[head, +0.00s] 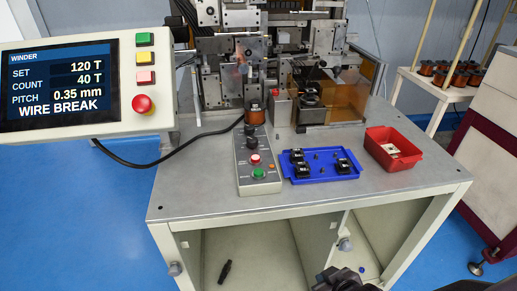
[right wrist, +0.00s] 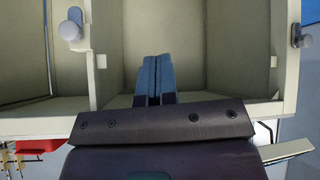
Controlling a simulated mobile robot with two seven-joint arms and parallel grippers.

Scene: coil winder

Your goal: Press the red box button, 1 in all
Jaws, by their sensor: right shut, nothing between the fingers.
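The control box (head: 252,165) is a grey slanted box on the bench top. Its red button (head: 255,159) sits above a green button (head: 258,173), with dark knobs farther back. My right gripper (head: 345,274) shows dark at the bottom edge of the head view, low in front of the bench and well apart from the box. In the right wrist view its fingers (right wrist: 155,78) are shut and empty, facing the open cabinet under the bench. The red button is not in the right wrist view. My left gripper is not in view.
A blue tray (head: 320,177) with black parts and a red bin (head: 392,149) stand right of the box. A winder panel (head: 82,87) reads WIRE BREAK and carries a red mushroom button (head: 142,104). The bench's front strip is clear. Cabinet knobs (head: 345,244) stick out in front.

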